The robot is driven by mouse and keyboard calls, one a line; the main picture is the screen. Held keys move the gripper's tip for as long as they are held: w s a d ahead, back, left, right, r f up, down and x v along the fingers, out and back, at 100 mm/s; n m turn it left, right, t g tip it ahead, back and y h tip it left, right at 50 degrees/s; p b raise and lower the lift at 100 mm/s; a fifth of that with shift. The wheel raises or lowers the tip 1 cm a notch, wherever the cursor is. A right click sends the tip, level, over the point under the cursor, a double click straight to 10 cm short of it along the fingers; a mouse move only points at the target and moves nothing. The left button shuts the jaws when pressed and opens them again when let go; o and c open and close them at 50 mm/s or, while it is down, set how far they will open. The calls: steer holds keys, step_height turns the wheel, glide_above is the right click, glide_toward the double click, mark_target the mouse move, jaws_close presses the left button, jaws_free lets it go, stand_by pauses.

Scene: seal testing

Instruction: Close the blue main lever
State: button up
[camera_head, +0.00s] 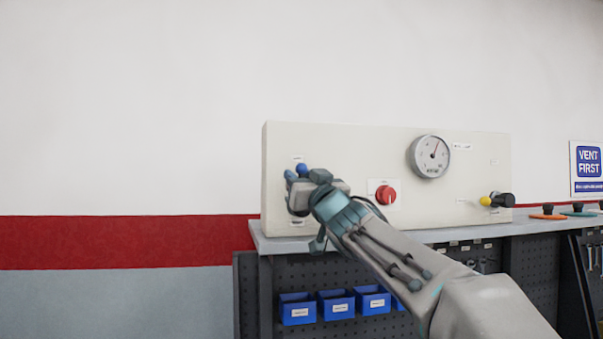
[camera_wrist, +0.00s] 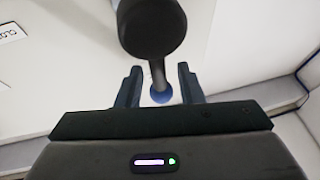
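The blue main lever shows in the head view as a blue knob (camera_head: 302,170) at the left end of the pale panel. In the wrist view it has a round black hub (camera_wrist: 152,28), a thin grey rod and a blue end (camera_wrist: 161,96). My gripper (camera_wrist: 160,72) is open, with one finger on each side of the rod and blue end. Gaps show on both sides, so the fingers do not appear to touch it. In the head view my gripper (camera_head: 299,190) is at the panel's left part and hides most of the lever.
Blue bins (camera_head: 298,309) hang below. Free room lies left of the panel.

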steer(key=shift+w+r, duration=0.1)
steer(key=shift+w, duration=0.05)
jaws_close()
